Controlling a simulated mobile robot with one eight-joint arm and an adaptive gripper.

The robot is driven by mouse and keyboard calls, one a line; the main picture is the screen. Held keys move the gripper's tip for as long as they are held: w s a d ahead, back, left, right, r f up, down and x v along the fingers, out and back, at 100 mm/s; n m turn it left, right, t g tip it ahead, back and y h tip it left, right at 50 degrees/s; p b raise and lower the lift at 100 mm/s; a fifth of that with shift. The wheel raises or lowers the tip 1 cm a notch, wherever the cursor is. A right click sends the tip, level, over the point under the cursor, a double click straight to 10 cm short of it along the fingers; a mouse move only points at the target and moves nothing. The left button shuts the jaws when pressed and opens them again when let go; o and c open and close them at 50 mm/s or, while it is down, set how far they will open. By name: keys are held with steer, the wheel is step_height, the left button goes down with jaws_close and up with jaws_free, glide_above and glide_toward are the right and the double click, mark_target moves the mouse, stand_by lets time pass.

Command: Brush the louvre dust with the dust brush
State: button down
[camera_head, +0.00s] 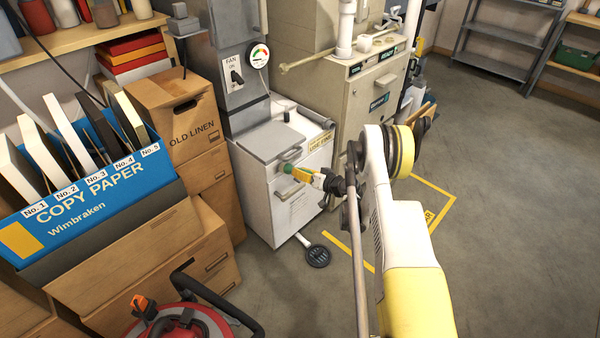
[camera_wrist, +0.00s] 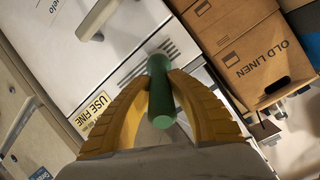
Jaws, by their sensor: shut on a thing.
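My gripper (camera_head: 298,172) is shut on a green cylindrical handle (camera_wrist: 160,95), which I take to be the dust brush. Its yellow fingers (camera_wrist: 160,80) close on it from both sides in the wrist view. The green end also shows in the head view (camera_head: 288,168), in front of the white cabinet (camera_head: 285,212). No bristles can be made out. Dark slits like a louvre (camera_wrist: 171,49) show on the white cabinet face just beyond the handle. I cannot tell whether the brush touches them, and no dust can be made out.
Cardboard boxes, one marked OLD LINEN (camera_head: 188,122), stand left of the cabinet. A blue COPY PAPER box (camera_head: 95,190) and a red machine (camera_head: 185,322) are nearer. A beige furnace unit (camera_head: 372,95) stands behind right. A black round floor piece (camera_head: 318,256) lies below. Floor at right is clear.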

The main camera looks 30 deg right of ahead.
steer(key=d, duration=0.1)
steer(key=w+d, duration=0.1)
steer(key=d, duration=0.2)
steer(key=shift+w, duration=0.25)
steer(key=shift+a, duration=0.1)
stand_by(0.3)
steer(key=shift+s+a, duration=0.25)
steer(key=shift+a, duration=0.4)
steer(key=shift+s+a, duration=0.25)
steer(key=shift+a, duration=0.45)
steer(key=shift+s+a, duration=0.25)
steer(key=shift+a, duration=0.4)
steer(key=shift+d, duration=0.15)
steer(key=w+d, duration=0.2)
steer(key=d, duration=0.4)
steer(key=shift+w+d, duration=0.3)
steer(key=shift+d, duration=0.1)
steer(key=c, duration=2.1)
jaws_free()
